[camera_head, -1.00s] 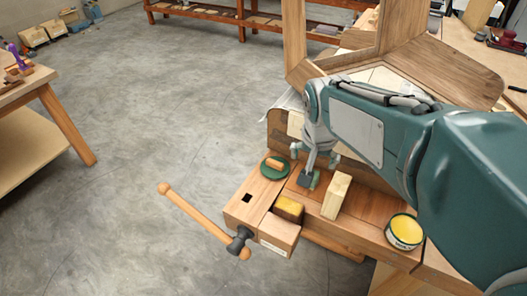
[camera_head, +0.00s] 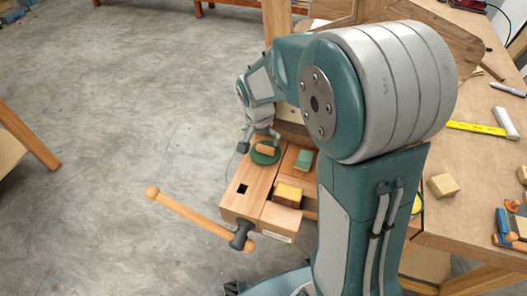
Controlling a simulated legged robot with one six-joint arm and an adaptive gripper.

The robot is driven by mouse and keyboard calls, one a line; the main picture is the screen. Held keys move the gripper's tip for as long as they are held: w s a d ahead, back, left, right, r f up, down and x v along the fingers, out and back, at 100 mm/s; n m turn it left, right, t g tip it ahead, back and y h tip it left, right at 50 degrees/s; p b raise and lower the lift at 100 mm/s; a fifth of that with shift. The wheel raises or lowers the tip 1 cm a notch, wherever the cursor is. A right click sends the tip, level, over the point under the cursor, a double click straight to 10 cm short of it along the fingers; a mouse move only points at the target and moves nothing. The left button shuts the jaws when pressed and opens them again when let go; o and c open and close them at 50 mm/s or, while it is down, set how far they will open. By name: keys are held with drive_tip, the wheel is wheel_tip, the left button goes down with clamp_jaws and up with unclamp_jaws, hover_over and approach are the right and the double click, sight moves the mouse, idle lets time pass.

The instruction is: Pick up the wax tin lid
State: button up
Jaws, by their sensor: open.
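The wax tin lid (camera_head: 257,159) is a dark green disc lying flat near the back left corner of the wooden vise block. A small orange-brown piece (camera_head: 266,148) lies on top of it. My gripper (camera_head: 259,141) is open, with its fingers at the lid's far side, one to the left and one to the right. I cannot tell whether a finger touches the lid. The wax tin is almost wholly hidden behind my arm; a sliver of yellow (camera_head: 416,205) shows at the arm's right edge.
A green block (camera_head: 304,160) lies right of the lid, and a yellow-topped block (camera_head: 288,194) sits in the vise jaw (camera_head: 283,217). The vise handle (camera_head: 190,213) sticks out over the floor. The bench at right holds a yellow rule (camera_head: 478,128) and a wooden block (camera_head: 443,186).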

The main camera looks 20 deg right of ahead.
sight(264, 148)
drive_tip(key=f, duration=0.4)
drive_tip(key=shift+d, duration=0.35)
drive_tip(key=shift+d+f, duration=0.2)
drive_tip(key=shift+d, duration=0.3)
drive_tip(key=shift+a, duration=0.35)
drive_tip(key=c, duration=0.8)
drive_tip(key=shift+a, duration=0.2)
drive_tip(key=shift+c, duration=0.3)
